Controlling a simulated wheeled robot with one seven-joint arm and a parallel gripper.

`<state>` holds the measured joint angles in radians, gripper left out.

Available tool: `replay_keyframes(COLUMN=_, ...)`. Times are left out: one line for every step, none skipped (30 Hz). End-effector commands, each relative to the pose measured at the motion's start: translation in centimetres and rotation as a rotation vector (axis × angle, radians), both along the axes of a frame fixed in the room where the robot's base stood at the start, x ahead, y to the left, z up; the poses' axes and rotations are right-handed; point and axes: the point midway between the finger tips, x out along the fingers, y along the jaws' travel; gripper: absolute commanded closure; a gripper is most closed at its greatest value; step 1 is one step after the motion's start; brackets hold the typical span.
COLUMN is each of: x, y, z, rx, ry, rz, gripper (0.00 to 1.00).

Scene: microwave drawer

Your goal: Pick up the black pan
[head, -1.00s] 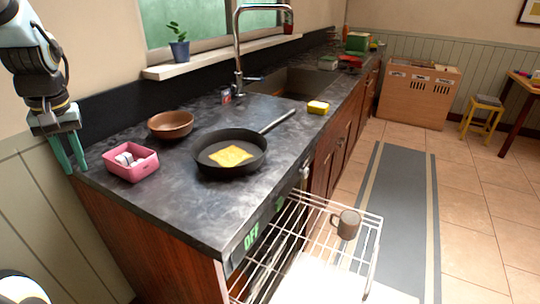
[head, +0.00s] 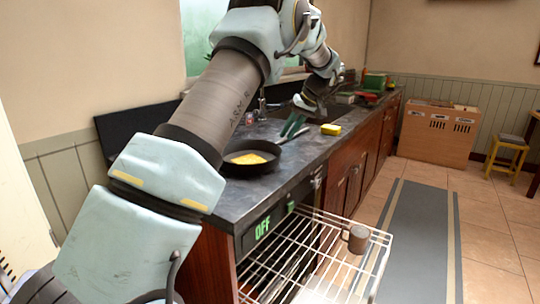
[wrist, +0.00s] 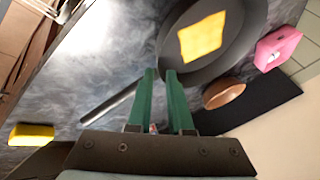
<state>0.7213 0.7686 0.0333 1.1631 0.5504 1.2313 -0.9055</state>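The black pan (head: 232,168) sits on the dark countertop with a yellow square slice (head: 249,158) in it. Its handle (head: 293,135) points away toward the sink side. In the wrist view the pan (wrist: 222,68) is at the upper right and its handle (wrist: 108,105) runs down to the left, passing behind my left finger. My gripper (head: 291,127) is over the handle, near where it meets the pan. In the wrist view my green fingers (wrist: 160,73) are apart with nothing seen held between them. My arm hides part of the pan's surroundings in the head view.
A yellow sponge (head: 331,129) lies near the counter edge. A pink box (wrist: 278,47) and a brown bowl (wrist: 224,94) stand beside the pan. An open wire rack (head: 310,255) with a mug (head: 358,239) juts out below the counter.

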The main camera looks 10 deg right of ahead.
Motion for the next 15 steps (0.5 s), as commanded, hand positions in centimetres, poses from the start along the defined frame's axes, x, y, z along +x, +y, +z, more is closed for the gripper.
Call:
replay_keyframes(x=0.3, y=0.3, z=-0.5, rx=0.001, ry=0.002, rz=0.001, gripper=0.81)
replay_keyframes(x=0.4, y=0.5, z=-0.9, rx=0.001, ry=0.002, rz=0.001, gripper=0.81)
replay_keyframes(x=0.6, y=0.7, z=-1.3, rx=0.001, ry=0.003, rz=0.001, gripper=0.81)
replay_keyframes(x=0.7, y=0.7, z=-1.6, rx=0.000, ry=0.002, rz=0.001, gripper=0.81)
replay_keyframes(x=0.7, y=0.8, z=-1.8, rx=-0.001, ry=0.002, rz=0.000, gripper=0.81)
replay_keyframes(x=0.8, y=0.9, z=-2.0, rx=-0.002, ry=0.001, rz=0.000, gripper=0.81)
replay_keyframes(x=0.8, y=0.9, z=-2.1, rx=-0.002, ry=0.001, rz=0.000, gripper=0.81)
replay_keyframes(x=0.9, y=1.0, z=-2.2, rx=-0.001, ry=0.001, rz=0.000, gripper=0.81)
replay_keyframes(x=1.0, y=1.2, z=-2.4, rx=-0.001, ry=0.002, rz=0.000, gripper=0.81)
replay_keyframes(x=1.1, y=1.4, z=-2.7, rx=0.000, ry=0.003, rz=-0.001, gripper=0.81)
replay_keyframes(x=1.1, y=1.6, z=-3.0, rx=0.000, ry=0.004, rz=-0.001, gripper=0.81)
replay_keyframes(x=1.3, y=1.9, z=-3.5, rx=0.000, ry=0.004, rz=0.001, gripper=0.81)
replay_keyframes(x=1.4, y=2.1, z=-3.9, rx=-0.001, ry=0.004, rz=0.000, gripper=0.81)
replay_keyframes(x=1.5, y=2.3, z=-4.3, rx=0.001, ry=0.005, rz=0.000, gripper=0.81)
replay_keyframes(x=1.7, y=2.6, z=-4.8, rx=0.000, ry=0.004, rz=0.000, gripper=0.81)
